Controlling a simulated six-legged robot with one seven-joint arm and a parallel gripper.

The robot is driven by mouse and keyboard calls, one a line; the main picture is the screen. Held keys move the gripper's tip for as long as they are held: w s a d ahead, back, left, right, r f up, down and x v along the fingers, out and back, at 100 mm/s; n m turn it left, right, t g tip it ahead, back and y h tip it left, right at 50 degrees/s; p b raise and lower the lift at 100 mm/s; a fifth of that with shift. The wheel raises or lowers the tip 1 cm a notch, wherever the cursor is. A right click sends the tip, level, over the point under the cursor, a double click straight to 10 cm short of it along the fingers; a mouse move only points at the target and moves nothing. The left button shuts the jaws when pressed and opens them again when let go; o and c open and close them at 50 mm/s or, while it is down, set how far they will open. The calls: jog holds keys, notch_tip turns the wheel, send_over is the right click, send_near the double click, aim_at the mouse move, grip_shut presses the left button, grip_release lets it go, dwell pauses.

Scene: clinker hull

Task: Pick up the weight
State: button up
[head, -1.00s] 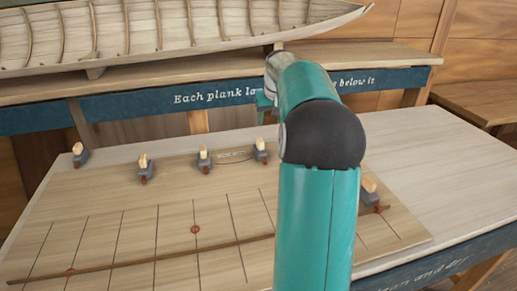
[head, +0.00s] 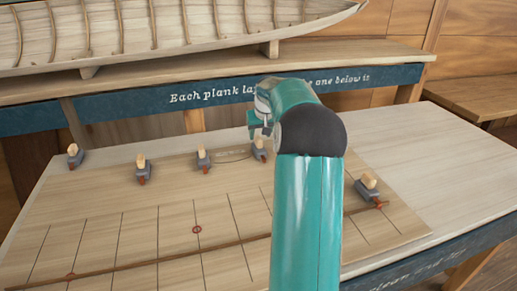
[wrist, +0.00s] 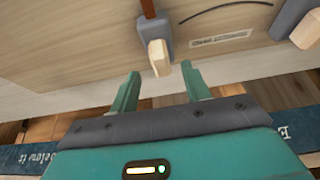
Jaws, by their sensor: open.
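Several grey weights with pale wooden handles and reddish tips stand on the board. The weight nearest my gripper (head: 261,150) is just below it in the head view, fourth from the left. Its wooden handle (wrist: 158,56) shows in the wrist view, just ahead of the gap between my fingers. My gripper (wrist: 162,86) is open and empty, its two teal fingers apart. In the head view my gripper (head: 260,127) is partly hidden by my arm. Other weights are at the far left (head: 75,157), left (head: 142,171), middle (head: 204,160) and right (head: 368,188).
A pale lined board (head: 120,220) lies on the table (head: 450,160), with a long thin brown batten (head: 120,265) across it. Behind is a bench with a blue lettered edge (head: 210,95) under a wooden hull (head: 180,25). The table's right side is clear.

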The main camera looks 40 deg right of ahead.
aim_at(259, 138)
jog(key=x, duration=0.4)
jog(key=shift+w+f, duration=0.1)
jog(key=shift+f, duration=0.05)
grip_shut()
jog(key=shift+r, duration=0.25)
jog(key=shift+r, duration=0.3)
notch_tip(259, 138, up, 3)
jog(key=shift+f, duration=0.25)
jog(key=s+a+r, duration=0.3)
jog(key=s+r, duration=0.6)
jog(key=s, duration=0.4)
jog(key=shift+s+a+r, duration=0.15)
jog(key=shift+s+r, duration=0.15)
jog(key=shift+s, duration=0.05)
